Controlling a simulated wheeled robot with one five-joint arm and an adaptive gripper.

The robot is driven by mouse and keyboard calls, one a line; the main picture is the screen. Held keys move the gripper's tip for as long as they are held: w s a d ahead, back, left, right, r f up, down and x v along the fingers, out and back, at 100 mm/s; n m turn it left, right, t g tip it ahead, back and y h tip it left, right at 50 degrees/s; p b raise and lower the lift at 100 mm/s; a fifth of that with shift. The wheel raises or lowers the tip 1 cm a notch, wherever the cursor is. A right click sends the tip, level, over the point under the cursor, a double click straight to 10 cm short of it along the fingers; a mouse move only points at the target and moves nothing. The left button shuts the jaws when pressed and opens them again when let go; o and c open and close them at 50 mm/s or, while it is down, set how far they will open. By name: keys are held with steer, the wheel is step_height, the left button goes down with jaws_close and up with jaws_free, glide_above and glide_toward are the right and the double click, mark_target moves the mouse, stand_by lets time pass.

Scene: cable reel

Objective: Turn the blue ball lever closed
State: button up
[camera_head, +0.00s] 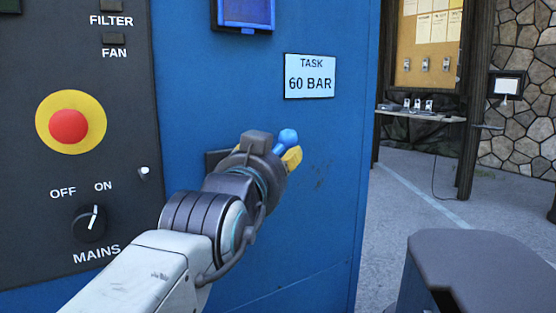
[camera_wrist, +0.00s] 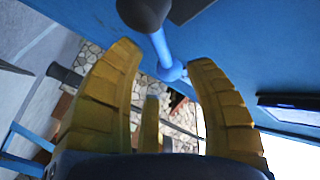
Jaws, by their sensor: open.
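The blue ball lever (camera_head: 288,137) is on the front of the blue cabinet, mostly hidden behind my wrist in the head view. In the wrist view its blue rod (camera_wrist: 160,45) runs from a dark round hub to the ball end (camera_wrist: 172,72). My gripper (camera_wrist: 162,58) has its yellow fingers spread, one on each side of the lever near the ball. No finger visibly touches it. In the head view a yellow finger of my gripper (camera_head: 292,157) shows just below the ball.
The blue cabinet (camera_head: 330,200) carries a "60 BAR" task label (camera_head: 310,76). A dark panel at left has a red button (camera_head: 68,126) and a MAINS knob (camera_head: 90,223). Open floor and a wall shelf (camera_head: 420,115) lie beyond the cabinet's right edge.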

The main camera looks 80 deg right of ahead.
mark_target(279, 153)
steer(key=shift+s+d, duration=0.2)
steer(key=shift+d, duration=1.7)
steer(key=shift+c, duration=0.3)
jaws_close()
